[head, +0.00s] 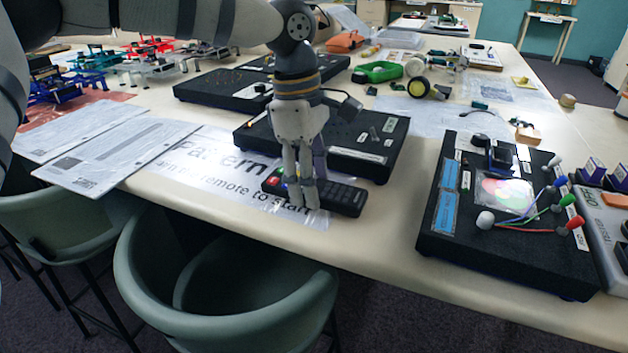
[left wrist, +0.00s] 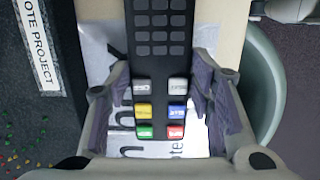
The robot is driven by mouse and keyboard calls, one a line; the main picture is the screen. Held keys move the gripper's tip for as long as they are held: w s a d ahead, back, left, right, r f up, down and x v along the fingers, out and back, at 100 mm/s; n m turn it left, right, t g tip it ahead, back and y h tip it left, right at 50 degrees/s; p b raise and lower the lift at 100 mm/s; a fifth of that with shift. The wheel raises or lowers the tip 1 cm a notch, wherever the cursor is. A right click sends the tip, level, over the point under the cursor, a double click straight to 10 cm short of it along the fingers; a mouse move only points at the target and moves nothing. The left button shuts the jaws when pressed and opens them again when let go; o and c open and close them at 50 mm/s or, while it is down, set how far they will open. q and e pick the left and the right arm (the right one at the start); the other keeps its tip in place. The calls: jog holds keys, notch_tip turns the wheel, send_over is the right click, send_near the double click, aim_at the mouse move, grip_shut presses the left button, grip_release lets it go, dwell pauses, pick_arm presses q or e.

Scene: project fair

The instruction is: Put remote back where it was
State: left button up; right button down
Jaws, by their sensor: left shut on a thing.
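The black remote (head: 340,195) lies at the front edge of the table, over a clear printed sheet (head: 215,170) that reads in part "remote to start". My left gripper (head: 302,200) points down over the remote and is shut on it near its left end. In the left wrist view the remote (left wrist: 160,60) runs between the two fingers (left wrist: 160,110), with coloured buttons at its near end. The remote looks at or just above the sheet; I cannot tell whether it touches. My right gripper is not in view.
A black project board (head: 360,150) stands just behind the remote. Another black board with coloured-ended wires (head: 450,245) is to the right. Papers (head: 110,155) lie to the left. Green chairs (head: 225,280) stand against the table's front edge. The tabletop between the boards (head: 400,215) is bare.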

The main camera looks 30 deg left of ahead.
pick_arm(q)
jog(key=shift+f, duration=0.25)
jog(key=shift+f, duration=0.15)
jog(key=o, duration=1.3)
jog(key=shift+c, duration=0.2)
notch_tip(320, 180, up, 12)
jog(key=a, duration=0.1)
jog(key=shift+a, duration=0.4)
jog(key=shift+s, duration=0.1)
